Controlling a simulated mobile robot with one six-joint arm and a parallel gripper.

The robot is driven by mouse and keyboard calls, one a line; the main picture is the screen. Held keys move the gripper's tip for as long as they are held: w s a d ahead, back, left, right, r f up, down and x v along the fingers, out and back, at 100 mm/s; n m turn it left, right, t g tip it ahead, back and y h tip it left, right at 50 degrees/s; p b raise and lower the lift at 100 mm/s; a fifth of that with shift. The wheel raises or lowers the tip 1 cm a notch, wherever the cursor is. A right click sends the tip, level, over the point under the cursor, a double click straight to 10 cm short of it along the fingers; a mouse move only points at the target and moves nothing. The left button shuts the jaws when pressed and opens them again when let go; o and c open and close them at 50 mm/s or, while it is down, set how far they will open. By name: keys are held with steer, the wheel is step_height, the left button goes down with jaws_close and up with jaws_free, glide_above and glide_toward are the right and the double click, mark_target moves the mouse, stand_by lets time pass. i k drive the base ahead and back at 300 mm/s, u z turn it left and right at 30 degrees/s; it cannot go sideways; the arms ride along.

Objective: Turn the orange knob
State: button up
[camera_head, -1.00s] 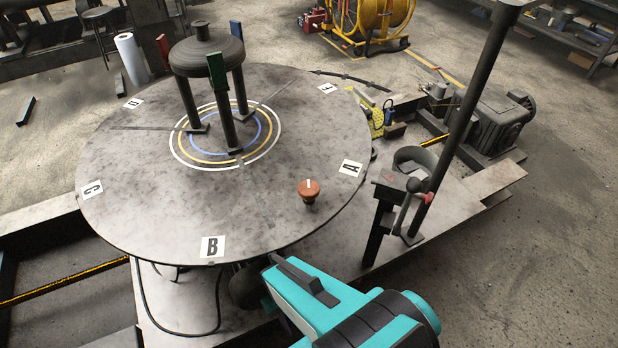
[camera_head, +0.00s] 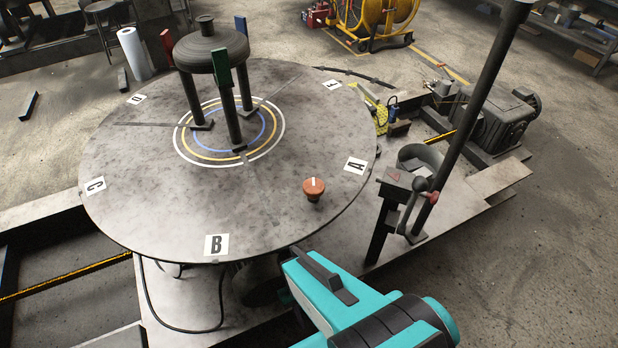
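The orange knob (camera_head: 314,187) stands on the round grey table near its right front edge, between the labels A (camera_head: 355,165) and B (camera_head: 216,244). A pale mark shows on its top, pointing roughly away from me. My teal and black arm (camera_head: 370,305) reaches in from the lower right, below the knob in the picture and apart from it. I cannot make out my gripper's fingers in this view.
The round table (camera_head: 130,205) carries a dark three-legged stand (camera_head: 215,60) over coloured rings at its centre. A dark upright post (camera_head: 470,110) with a red-tipped lever (camera_head: 425,190) stands to the right. The table top around the knob is clear.

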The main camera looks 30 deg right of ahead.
mark_target(313, 187)
steer(key=k, duration=2.45)
steer(key=u, duration=0.75)
steer(key=i, duration=1)
steer(key=z, duration=0.1)
